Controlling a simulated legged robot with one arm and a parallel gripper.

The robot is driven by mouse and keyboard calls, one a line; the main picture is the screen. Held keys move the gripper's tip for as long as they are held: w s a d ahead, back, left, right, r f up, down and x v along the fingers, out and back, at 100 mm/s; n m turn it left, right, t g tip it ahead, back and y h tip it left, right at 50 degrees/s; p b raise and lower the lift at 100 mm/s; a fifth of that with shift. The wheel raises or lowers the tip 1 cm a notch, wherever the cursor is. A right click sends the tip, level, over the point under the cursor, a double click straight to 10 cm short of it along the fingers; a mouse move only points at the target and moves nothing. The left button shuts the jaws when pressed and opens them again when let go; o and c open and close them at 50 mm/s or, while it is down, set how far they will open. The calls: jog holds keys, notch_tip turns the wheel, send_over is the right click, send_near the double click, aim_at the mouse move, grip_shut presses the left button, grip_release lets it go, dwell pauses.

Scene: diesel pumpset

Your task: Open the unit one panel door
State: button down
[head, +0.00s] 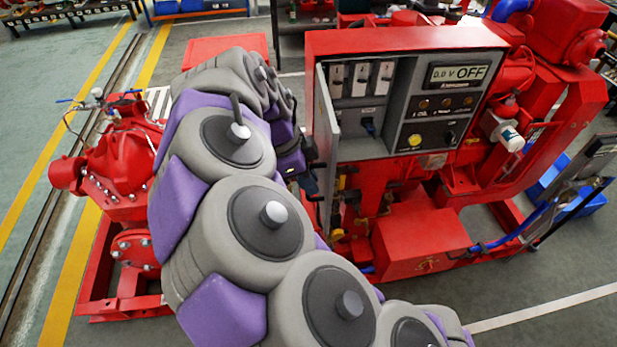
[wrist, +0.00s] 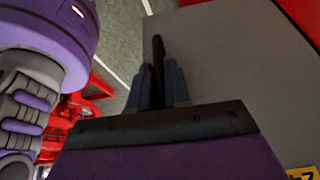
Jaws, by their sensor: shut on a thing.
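The unit one panel (head: 440,95) is a red and grey control box in the head view. Its grey door (head: 326,125) on the left stands swung out, with switches and a socket showing behind it. In the wrist view the grey door face (wrist: 235,75) fills the right side. My gripper (wrist: 160,85) is shut on a thin black handle (wrist: 157,52) beside the door face. In the head view my gripper (head: 307,178) is left of the door, partly hidden by my arm.
A red pump (head: 118,165) stands at the left beside yellow floor lines. Red engine parts and a frame (head: 530,150) surround the panel on the right. A red box (head: 420,240) sits below it. Open floor (head: 545,320) lies at the lower right.

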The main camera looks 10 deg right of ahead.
jog(key=c, duration=1.2)
grip_release()
jog(key=shift+w, duration=0.1)
jog(key=shift+o, duration=0.2)
jog(key=p+v, duration=0.5)
jog(key=v, duration=1.2)
jog(key=shift+r, duration=0.2)
